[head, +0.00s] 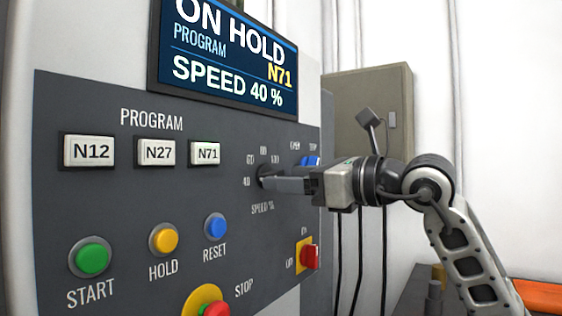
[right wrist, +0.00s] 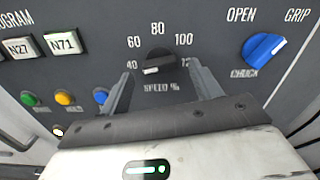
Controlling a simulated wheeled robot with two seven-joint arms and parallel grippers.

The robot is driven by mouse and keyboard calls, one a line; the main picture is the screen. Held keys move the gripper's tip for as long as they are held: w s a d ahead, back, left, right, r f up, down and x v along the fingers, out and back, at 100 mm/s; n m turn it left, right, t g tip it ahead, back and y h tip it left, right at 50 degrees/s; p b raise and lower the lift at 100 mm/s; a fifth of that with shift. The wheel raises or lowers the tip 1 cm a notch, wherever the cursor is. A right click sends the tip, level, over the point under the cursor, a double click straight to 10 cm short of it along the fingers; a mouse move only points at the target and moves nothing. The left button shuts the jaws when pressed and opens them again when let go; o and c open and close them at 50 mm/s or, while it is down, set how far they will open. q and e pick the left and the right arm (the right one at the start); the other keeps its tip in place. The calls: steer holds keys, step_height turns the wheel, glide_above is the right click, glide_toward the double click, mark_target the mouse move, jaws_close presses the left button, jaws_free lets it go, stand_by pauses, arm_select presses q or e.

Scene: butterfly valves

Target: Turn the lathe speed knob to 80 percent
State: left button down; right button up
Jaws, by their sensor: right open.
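The black speed knob (right wrist: 158,60) sits on the dark panel under a scale marked from 40 past 60, 80 and 100, and its light pointer end faces the lower left, towards 40. It also shows in the head view (head: 265,170), partly covered by my fingers. The display (head: 225,55) reads "ON HOLD", program N71 and "SPEED 40 %". My right gripper (head: 268,182) is at the panel, coming from the right. In the right wrist view its open fingers (right wrist: 161,75) stand on either side of the knob, with gaps; contact cannot be seen. My left gripper is not in view.
The blue chuck switch (right wrist: 264,50) is right of the knob. A red switch on a yellow plate (head: 307,256) is below my right gripper. The green start (head: 90,257), yellow hold (head: 164,240) and blue reset (head: 215,227) buttons are to the left.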

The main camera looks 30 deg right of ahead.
mark_target(265, 170)
steer(key=shift+w+a+r, duration=0.15)
steer(key=shift+w+a, duration=0.1)
steer(key=shift+w, duration=0.4)
steer(key=shift+w+a, duration=0.25)
steer(key=shift+w, duration=0.35)
steer(key=c, duration=1)
